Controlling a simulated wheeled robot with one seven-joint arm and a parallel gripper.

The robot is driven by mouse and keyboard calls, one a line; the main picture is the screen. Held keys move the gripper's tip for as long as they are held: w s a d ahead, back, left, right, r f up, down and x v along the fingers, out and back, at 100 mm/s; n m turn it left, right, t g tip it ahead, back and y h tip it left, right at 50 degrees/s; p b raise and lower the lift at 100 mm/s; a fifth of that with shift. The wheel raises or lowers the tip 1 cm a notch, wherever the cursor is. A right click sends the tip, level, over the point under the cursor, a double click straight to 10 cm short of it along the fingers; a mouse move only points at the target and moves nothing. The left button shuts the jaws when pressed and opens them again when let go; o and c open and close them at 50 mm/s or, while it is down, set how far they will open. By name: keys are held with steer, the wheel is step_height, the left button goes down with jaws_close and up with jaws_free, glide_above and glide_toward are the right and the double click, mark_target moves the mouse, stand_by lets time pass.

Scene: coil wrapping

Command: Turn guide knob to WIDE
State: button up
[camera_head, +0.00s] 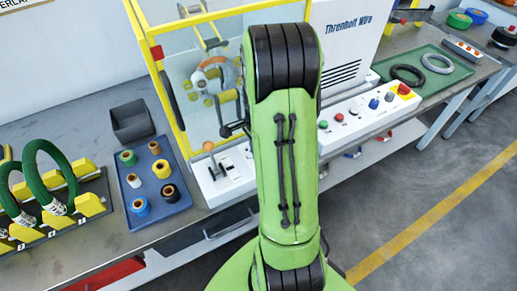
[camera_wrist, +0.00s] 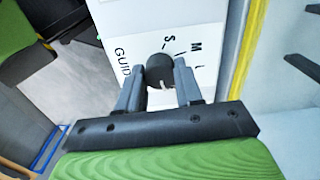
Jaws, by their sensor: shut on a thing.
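The guide knob (camera_wrist: 160,69) is black and round with a pale mark on its lower edge in the wrist view. It sits on a white panel (camera_wrist: 125,22) with the partly hidden word "GUID" and a few letters around the knob. The full setting labels cannot be read. My gripper (camera_wrist: 161,74) is shut on the knob, with one grey finger on each side. In the head view my green arm hides the gripper and the knob.
The yellow-framed machine (camera_head: 159,50) stands behind my arm. A control panel (camera_head: 375,118) with buttons is right of it. A blue tray (camera_head: 150,205) of tape rolls, a grey bin (camera_head: 132,122) and green coils (camera_head: 47,178) lie left. A green tray (camera_head: 425,92) holds rings.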

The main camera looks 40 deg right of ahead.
stand_by(0.4)
steer(key=o, duration=1)
steer(key=shift+o, duration=0.2)
step_height(320, 180, up, 16)
steer(key=p, duration=0.4)
steer(key=shift+a, duration=0.1)
